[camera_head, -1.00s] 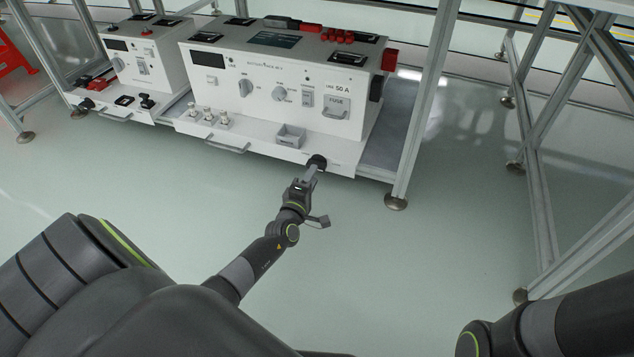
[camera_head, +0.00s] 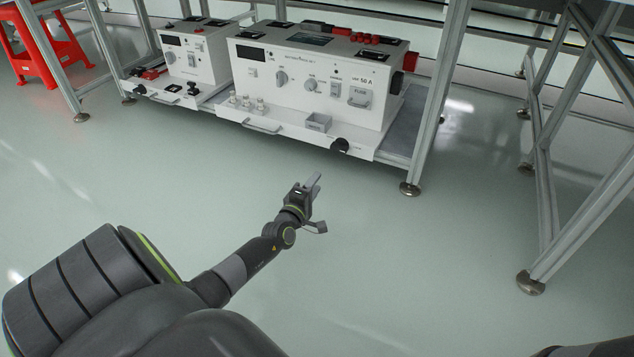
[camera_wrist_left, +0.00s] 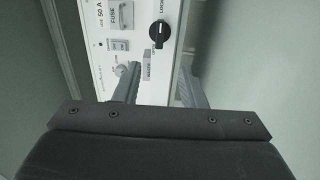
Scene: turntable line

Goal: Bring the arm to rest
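My left gripper (camera_head: 312,187) reaches forward over the pale floor in the head view, apart from the white machine (camera_head: 306,72). In the left wrist view its two fingers (camera_wrist_left: 158,82) stand apart with nothing held between them. A black knob (camera_head: 340,146) sits at the right end of the machine's front ledge, beyond the gripper. The knob also shows in the left wrist view (camera_wrist_left: 160,28), past the fingertips, with lettering beside it. Only a dark piece of my right arm shows at the bottom right of the head view; its gripper is out of view.
A smaller white unit (camera_head: 192,55) stands left of the machine on the metal-framed bench. A bench leg (camera_head: 435,100) and another metal frame (camera_head: 545,190) stand at right, a red stool (camera_head: 43,45) at far left. Floor around the gripper is clear.

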